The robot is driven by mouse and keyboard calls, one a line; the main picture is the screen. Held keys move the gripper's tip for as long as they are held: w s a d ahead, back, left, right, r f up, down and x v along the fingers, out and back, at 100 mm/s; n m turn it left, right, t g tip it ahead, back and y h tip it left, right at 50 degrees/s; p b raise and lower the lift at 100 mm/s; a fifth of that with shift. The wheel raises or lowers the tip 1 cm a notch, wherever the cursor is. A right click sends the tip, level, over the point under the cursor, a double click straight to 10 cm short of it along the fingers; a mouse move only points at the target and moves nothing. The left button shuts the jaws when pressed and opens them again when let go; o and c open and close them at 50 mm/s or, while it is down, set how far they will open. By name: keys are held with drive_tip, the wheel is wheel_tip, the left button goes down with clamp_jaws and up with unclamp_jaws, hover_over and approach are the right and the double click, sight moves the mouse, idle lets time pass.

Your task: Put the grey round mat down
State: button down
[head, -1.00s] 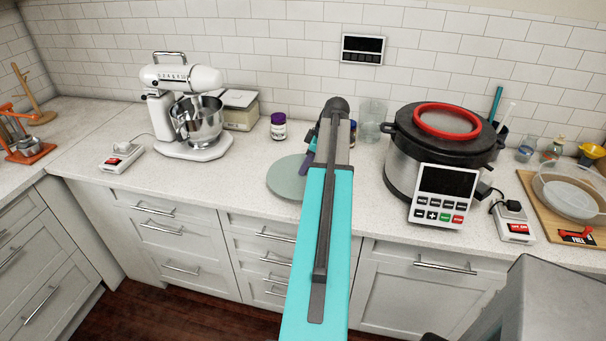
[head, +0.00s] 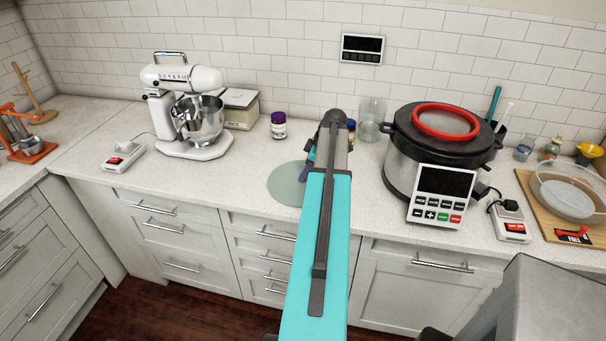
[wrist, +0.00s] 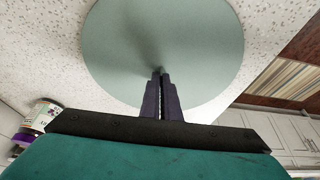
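The grey round mat (head: 287,185) is flat and level at the front part of the white counter, left of my arm, which hides its right side. It fills the upper middle of the wrist view (wrist: 205,45). I cannot tell whether its underside touches the counter. My gripper (wrist: 161,72) has its two dark fingers close together, with their tips at the mat's face, just below its middle in the picture. It looks shut on the mat; the grip point itself is hidden. In the head view the fingers are mostly hidden behind the arm.
The counter's front edge runs close by the mat. A purple-lidded jar (head: 278,125) stands behind it, and a stand mixer (head: 190,110) to the left. A large cooker (head: 430,150) and a glass (head: 370,122) stand to the right. Counter between mixer and mat is clear.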

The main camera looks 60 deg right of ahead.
drive_tip(key=shift+f, duration=0.2)
drive_tip(key=c, duration=2)
unclamp_jaws()
drive_tip(key=shift+r, duration=0.15)
drive_tip(key=b+v, duration=0.3)
drive_tip(key=v, duration=0.9)
drive_tip(key=shift+r, duration=0.1)
drive_tip(key=shift+w+r, duration=0.1)
drive_tip(key=shift+w, duration=0.05)
